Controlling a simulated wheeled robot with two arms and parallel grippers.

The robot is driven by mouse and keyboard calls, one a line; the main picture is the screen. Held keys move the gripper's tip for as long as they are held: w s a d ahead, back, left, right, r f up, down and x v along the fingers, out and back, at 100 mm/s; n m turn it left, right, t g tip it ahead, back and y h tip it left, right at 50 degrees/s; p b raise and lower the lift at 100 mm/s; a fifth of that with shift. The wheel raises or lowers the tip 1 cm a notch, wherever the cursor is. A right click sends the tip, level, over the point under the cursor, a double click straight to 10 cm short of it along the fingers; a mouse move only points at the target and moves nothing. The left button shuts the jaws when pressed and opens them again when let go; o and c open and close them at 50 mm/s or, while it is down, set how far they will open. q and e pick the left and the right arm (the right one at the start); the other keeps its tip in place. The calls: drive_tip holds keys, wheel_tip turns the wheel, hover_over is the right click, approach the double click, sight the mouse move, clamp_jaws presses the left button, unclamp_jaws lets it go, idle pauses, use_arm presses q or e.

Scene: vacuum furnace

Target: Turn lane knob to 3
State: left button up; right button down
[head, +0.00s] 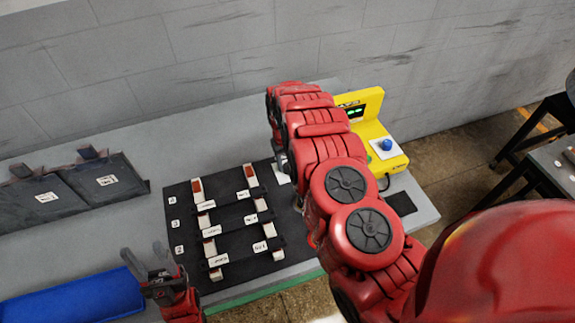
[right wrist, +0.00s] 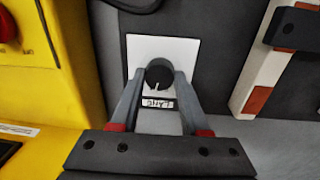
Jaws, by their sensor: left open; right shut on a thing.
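The lane knob (right wrist: 159,70) is a round black knob on a white plate (right wrist: 140,48) in the right wrist view. A short white mark on it points toward the bottom of the picture, and a label (right wrist: 158,104) lies below it, upside down. My right gripper (right wrist: 160,82) is shut on the knob, one finger on each side. In the head view my right arm hides the knob and most of that gripper; a corner of the white plate (head: 283,178) shows. My left gripper (head: 146,268) is open and empty at the lower left.
A black board (head: 237,253) with white-and-brown rails, labelled black bars and numbered tags lies left of the plate. A yellow control box (head: 372,131) with a blue button (head: 387,145) stands to the right. Dark labelled plates (head: 105,180) and a blue block (head: 75,300) are at left.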

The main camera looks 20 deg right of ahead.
drive_tip(key=shift+m, duration=0.6)
drive_tip(key=shift+c, duration=1.9)
unclamp_jaws()
drive_tip(key=shift+r, duration=0.1)
